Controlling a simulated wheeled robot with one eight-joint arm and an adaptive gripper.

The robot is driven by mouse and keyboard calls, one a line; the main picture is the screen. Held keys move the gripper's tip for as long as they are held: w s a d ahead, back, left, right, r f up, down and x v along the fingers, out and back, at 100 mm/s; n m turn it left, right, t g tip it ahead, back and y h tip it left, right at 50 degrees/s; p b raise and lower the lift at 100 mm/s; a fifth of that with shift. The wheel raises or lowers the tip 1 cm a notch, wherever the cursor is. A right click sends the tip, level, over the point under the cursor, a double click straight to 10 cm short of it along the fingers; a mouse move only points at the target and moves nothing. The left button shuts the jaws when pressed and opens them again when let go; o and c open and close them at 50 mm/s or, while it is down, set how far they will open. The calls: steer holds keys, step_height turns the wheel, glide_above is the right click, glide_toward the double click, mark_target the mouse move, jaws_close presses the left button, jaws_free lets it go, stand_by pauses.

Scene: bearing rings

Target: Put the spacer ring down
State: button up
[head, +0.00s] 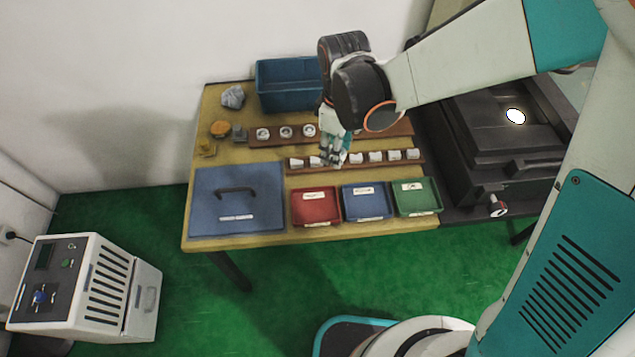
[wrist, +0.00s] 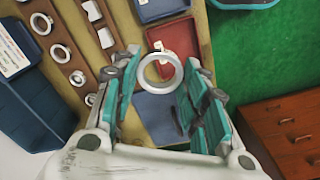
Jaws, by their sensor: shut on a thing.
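The spacer ring (wrist: 142,72) is a pale grey-white ring. In the wrist view it sits between the fingertips of my gripper (wrist: 167,66), its open hole facing the camera. My gripper is shut on it. In the head view my gripper (head: 335,156) points down over the table, at the front brown rack (head: 292,170). I cannot make out the held ring there, and the ring's height above the table is unclear. In the wrist view the red tray (wrist: 178,33) shows behind the ring.
Several pale rings stand in the front rack; others lie on the rear rack (head: 250,143). Red (head: 317,220), blue (head: 367,213) and green (head: 417,210) trays line the front edge. A blue lidded box (head: 265,205) is left, a blue bin (head: 290,97) behind, a black machine (head: 490,130) right.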

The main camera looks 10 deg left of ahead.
steer(key=s+a+n, duration=0.1)
steer(key=s+a, duration=0.1)
steer(key=s+a+f+n, duration=0.1)
steer(key=s+a+n, duration=0.1)
steer(key=shift+a+f+n, duration=0.2)
steer(key=shift+a+n, duration=0.1)
steer(key=b, duration=0.6)
glide_above(315, 208)
step_height(315, 208, down, 14)
steer(key=shift+w+f, duration=0.15)
steer(key=shift+f, duration=0.05)
steer(key=shift+f+b, duration=0.6)
steer(key=shift+f, duration=1.8)
steer(key=shift+f, duration=0.1)
steer(key=shift+f, duration=0.1)
steer(key=o, duration=0.8)
